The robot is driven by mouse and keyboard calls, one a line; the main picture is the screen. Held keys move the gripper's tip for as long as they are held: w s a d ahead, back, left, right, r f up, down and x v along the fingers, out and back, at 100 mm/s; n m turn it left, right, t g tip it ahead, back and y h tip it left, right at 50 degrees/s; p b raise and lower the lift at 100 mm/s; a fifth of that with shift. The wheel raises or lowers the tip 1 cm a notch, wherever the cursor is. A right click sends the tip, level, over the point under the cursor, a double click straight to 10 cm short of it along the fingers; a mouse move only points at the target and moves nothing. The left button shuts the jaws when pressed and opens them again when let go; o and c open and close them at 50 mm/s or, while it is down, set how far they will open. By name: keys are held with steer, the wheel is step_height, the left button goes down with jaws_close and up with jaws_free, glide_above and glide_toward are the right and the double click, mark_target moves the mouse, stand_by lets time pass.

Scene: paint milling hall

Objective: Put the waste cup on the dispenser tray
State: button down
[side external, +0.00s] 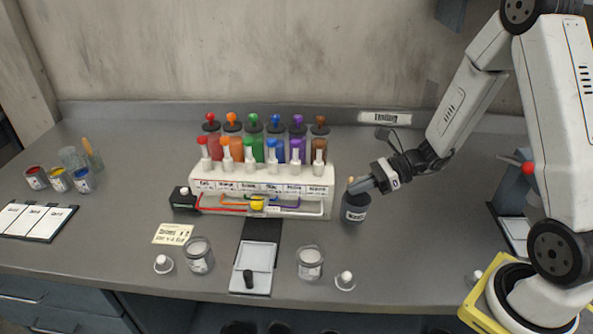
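A dark grey cup with a white label (355,213), which looks like the waste cup, stands on the bench just right of the paint dispenser. The label is too small to read surely. My gripper (363,186) reaches in from the right, with its fingers at the cup's rim and overlapping its top. Whether they are closed on it is too small to tell. The dispenser (262,180) is a cream rack holding several coloured bottles, with coloured tubes along its lower front. A dark strip with a pale square plate (254,257) lies in front of it; I cannot tell if this is the dispenser tray.
Two clear jars (198,258) (310,264) and small white-capped pots (163,264) (345,280) stand along the front. A small black box (184,199) touches the dispenser's left side. Paint cans (58,181) stand far left. The bench right of the cup is clear.

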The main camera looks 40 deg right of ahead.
step_height(320, 180, up, 4)
steer(key=shift+r, duration=0.1)
steer(key=shift+w+a+r, duration=0.2)
steer(key=shift+a+r, duration=0.05)
steer(key=w+a+m+t+h, duration=0.25)
steer(key=w+a, duration=0.25)
steer(key=a, duration=0.4)
steer(key=w+a+m+t+h, duration=0.25)
steer(key=w+a, duration=0.25)
steer(key=a, duration=0.5)
steer(key=shift+g+y, duration=0.4)
steer(key=shift+g, duration=0.1)
steer(key=shift+d+f, duration=0.15)
steer(key=shift+f, duration=1.25)
steer(key=shift+d+f, duration=0.15)
steer(key=shift+f, duration=1.25)
steer(key=shift+f, duration=0.1)
steer(key=shift+f, duration=2.1)
